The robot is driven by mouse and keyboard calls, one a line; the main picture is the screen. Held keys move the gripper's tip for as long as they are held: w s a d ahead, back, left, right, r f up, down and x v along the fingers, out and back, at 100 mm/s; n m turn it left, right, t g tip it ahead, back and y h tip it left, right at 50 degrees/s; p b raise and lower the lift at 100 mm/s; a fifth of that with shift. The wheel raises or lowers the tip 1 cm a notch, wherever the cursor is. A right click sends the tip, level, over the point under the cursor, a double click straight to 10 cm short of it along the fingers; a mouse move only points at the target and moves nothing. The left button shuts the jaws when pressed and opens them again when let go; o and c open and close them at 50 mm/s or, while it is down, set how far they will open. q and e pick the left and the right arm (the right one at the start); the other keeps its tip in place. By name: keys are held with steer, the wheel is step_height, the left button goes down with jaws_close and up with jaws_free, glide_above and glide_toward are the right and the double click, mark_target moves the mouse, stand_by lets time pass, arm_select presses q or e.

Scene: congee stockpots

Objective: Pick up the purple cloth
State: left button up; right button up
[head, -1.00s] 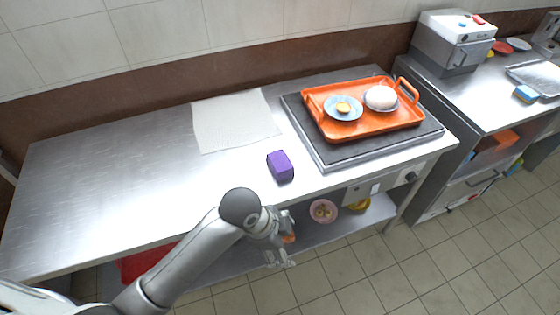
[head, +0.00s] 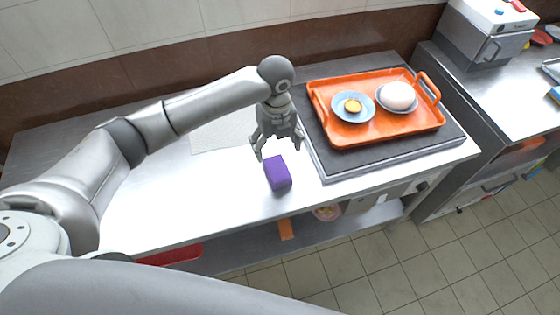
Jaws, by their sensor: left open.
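The purple cloth (head: 278,174) is a small folded block on the steel counter, near its front edge and left of the dark griddle plate. My left gripper (head: 277,153) is above and just behind the cloth in the picture, fingers spread and pointing down. It is open and holds nothing. I cannot tell the exact height of its fingertips over the cloth. My right gripper is not in view.
An orange tray (head: 350,139) on the dark griddle (head: 333,168) holds two blue dishes, one with a white round item. A pale towel (head: 205,140) lies behind my left arm. The counter (head: 190,200) is clear left of the cloth.

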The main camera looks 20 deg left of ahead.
mark_target(276, 167)
arm_select(q)
steer(key=f, duration=0.1)
steer(key=s+f, duration=0.1)
steer(key=f, duration=0.1)
steer(key=shift+s+f, duration=0.1)
steer(key=shift+f, duration=0.35)
step_height(276, 167, down, 4)
steer(key=shift+d+f+p, duration=0.1)
steer(key=shift+p, duration=0.95)
steer(key=shift+f, duration=0.5)
steer(key=shift+w, duration=0.2)
steer(key=shift+c, duration=1.2)
steer(key=c, duration=0.9)
steer(key=shift+o, duration=0.2)
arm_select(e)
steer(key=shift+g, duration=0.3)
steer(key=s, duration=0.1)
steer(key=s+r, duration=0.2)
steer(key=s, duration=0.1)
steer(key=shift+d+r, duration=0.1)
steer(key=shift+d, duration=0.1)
